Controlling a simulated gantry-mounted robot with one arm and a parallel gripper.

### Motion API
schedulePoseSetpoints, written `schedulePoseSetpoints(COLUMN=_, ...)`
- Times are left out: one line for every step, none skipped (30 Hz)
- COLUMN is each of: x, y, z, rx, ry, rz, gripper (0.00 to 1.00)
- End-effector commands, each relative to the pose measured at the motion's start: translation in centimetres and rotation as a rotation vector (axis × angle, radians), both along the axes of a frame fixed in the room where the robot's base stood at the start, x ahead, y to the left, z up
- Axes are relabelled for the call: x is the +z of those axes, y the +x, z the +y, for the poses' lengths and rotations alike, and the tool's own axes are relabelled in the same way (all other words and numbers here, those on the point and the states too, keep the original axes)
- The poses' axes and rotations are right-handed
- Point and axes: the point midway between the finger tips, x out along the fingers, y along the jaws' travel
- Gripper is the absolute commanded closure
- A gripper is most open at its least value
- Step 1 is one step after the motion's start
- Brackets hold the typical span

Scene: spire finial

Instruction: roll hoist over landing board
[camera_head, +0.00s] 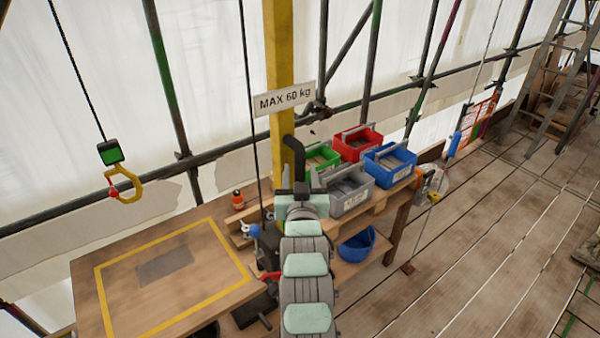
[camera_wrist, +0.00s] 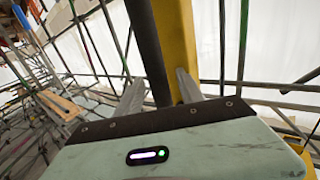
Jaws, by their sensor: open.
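The hoist's yellow hook (camera_head: 125,186) hangs under a green and black block (camera_head: 110,152) on a dark cable at the left. It has a red part on its side. It is above the far left edge of the landing board (camera_head: 205,284), a wooden top with a yellow outline and a grey patch; whether it is directly over the board I cannot tell. My gripper is at the yellow post (camera_head: 281,60). In the wrist view my gripper (camera_wrist: 158,88) is open, its two fingers on either side of a dark bar (camera_wrist: 147,45) beside the post; contact is unclear.
A "MAX 60 kg" sign (camera_head: 284,98) is on the post. Green, red, blue and grey bins (camera_head: 352,196) stand on a wooden bench to the right. A blue bucket (camera_head: 357,245) is below. Scaffold tubes run behind. The plank deck at right has free room.

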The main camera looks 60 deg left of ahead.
Motion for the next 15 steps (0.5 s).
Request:
schedulePoseSetpoints(x=0.0, y=0.01, z=-0.01, rx=0.0, ry=0.0, rz=0.0, gripper=0.55)
schedulePoseSetpoints(x=0.01, y=0.01, z=-0.01, rx=0.0, ry=0.0, rz=0.0, gripper=0.56)
schedulePoseSetpoints(x=0.0, y=0.01, z=-0.02, rx=0.0, ry=0.0, rz=0.0, gripper=0.59)
schedulePoseSetpoints(x=0.01, y=0.01, z=-0.03, rx=0.0, ry=0.0, rz=0.0, gripper=0.62)
schedulePoseSetpoints(x=0.01, y=0.01, z=-0.03, rx=0.0, ry=0.0, rz=0.0, gripper=0.64)
schedulePoseSetpoints(x=0.01, y=0.01, z=-0.03, rx=0.0, ry=0.0, rz=0.0, gripper=0.67)
schedulePoseSetpoints(x=0.02, y=0.01, z=-0.03, rx=0.0, ry=0.001, rz=0.0, gripper=0.7)
schedulePoseSetpoints(x=0.02, y=0.01, z=-0.03, rx=0.0, ry=0.001, rz=0.0, gripper=0.72)
schedulePoseSetpoints(x=0.02, y=0.01, z=-0.03, rx=0.0, ry=0.001, rz=0.0, gripper=0.75)
schedulePoseSetpoints(x=0.02, y=0.02, z=-0.03, rx=0.0, ry=0.001, rz=0.0, gripper=0.78)
schedulePoseSetpoints(x=0.02, y=0.01, z=-0.04, rx=0.0, ry=0.001, rz=0.0, gripper=0.8)
schedulePoseSetpoints(x=0.02, y=0.01, z=-0.04, rx=0.0, ry=0.001, rz=0.0, gripper=0.84)
schedulePoseSetpoints(x=0.02, y=0.01, z=-0.04, rx=0.0, ry=0.001, rz=0.0, gripper=0.86)
schedulePoseSetpoints(x=0.02, y=0.01, z=-0.04, rx=0.0, ry=0.001, rz=0.0, gripper=0.89)
schedulePoseSetpoints(x=0.02, y=0.01, z=-0.04, rx=0.0, ry=0.001, rz=0.0, gripper=0.92)
